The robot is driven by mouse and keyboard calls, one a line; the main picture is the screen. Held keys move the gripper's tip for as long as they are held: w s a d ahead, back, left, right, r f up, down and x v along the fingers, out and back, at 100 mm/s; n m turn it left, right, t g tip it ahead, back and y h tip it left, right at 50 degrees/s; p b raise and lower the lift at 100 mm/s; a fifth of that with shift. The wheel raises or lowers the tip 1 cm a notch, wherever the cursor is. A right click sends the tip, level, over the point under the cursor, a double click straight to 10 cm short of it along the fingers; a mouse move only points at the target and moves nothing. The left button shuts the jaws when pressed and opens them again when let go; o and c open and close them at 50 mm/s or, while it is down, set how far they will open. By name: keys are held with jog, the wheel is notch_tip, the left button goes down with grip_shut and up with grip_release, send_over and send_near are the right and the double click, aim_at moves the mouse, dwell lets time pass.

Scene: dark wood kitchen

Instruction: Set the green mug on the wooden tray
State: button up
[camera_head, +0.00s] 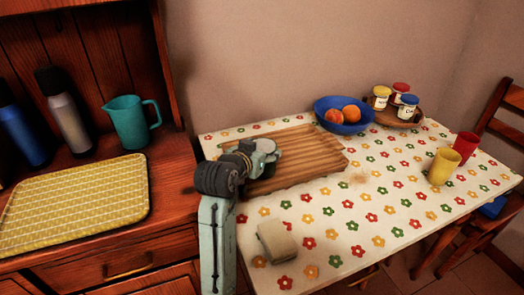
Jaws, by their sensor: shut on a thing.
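The wooden tray (318,160) is a ribbed brown board lying on the flowered tablecloth, near the wall side of the table. My gripper (268,162) is over the left part of the tray, at the end of my pale arm. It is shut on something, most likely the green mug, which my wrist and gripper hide. I cannot tell whether the held thing touches the tray. No green mug shows clearly anywhere. A teal jug (130,122) with a handle stands on the dark wood counter at left.
A blue bowl of orange fruit (343,115) and a round tray of jars (398,118) stand behind. Yellow (443,166) and red (466,146) cups are at right. A grey block (276,241) lies in front. Bottles (66,115) and a yellow woven tray (75,207) occupy the counter.

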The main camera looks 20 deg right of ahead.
jog(key=o, duration=1.4)
jog(key=shift+o, duration=0.2)
